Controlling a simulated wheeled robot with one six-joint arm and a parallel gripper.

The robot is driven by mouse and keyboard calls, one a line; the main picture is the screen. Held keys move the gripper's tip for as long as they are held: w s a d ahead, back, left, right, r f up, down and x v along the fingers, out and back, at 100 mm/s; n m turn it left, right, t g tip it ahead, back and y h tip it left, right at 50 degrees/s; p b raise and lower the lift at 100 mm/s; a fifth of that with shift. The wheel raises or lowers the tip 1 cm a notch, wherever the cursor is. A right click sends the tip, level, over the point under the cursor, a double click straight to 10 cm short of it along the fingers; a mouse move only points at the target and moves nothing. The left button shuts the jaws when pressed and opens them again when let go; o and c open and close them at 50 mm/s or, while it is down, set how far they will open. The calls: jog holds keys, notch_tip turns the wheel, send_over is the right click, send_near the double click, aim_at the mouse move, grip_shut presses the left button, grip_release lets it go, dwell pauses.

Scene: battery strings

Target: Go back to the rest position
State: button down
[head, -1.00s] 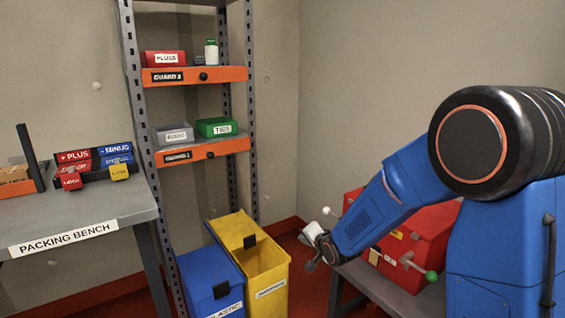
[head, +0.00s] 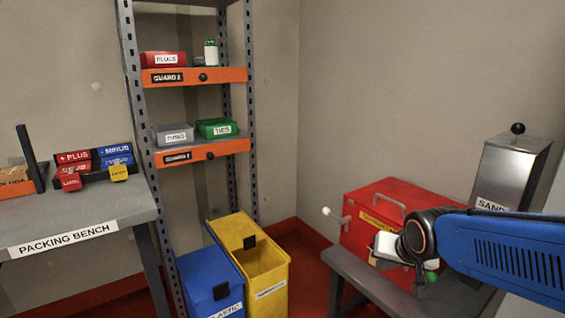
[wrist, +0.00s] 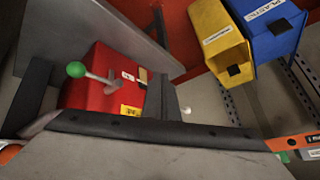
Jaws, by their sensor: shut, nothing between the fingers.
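My gripper (head: 388,250) is shut and empty in the head view, at the end of my blue arm. It is seen in front of a red box (head: 362,222) on a grey bench at the right, overlapping its lower part. I cannot tell the gap between them. In the wrist view the red box (wrist: 88,88) shows with a green-knobbed lever (wrist: 76,70) on it. A grey surface with a dark edge fills the bottom of that view, and I make out no clear fingertips there.
A steel sand box (head: 508,170) stands behind my arm. A yellow bin (head: 268,275) and a blue bin (head: 205,285) are on the floor, left of the grey bench (head: 350,268). Orange-fronted shelves (head: 220,75) and the packing bench (head: 125,205) stand at the left.

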jog(key=s+d+n+g, duration=0.2)
jog(key=s+d+n, duration=0.1)
jog(key=s, duration=1.5)
jog(key=shift+s+d+r, duration=0.2)
jog(key=shift+s, duration=0.15)
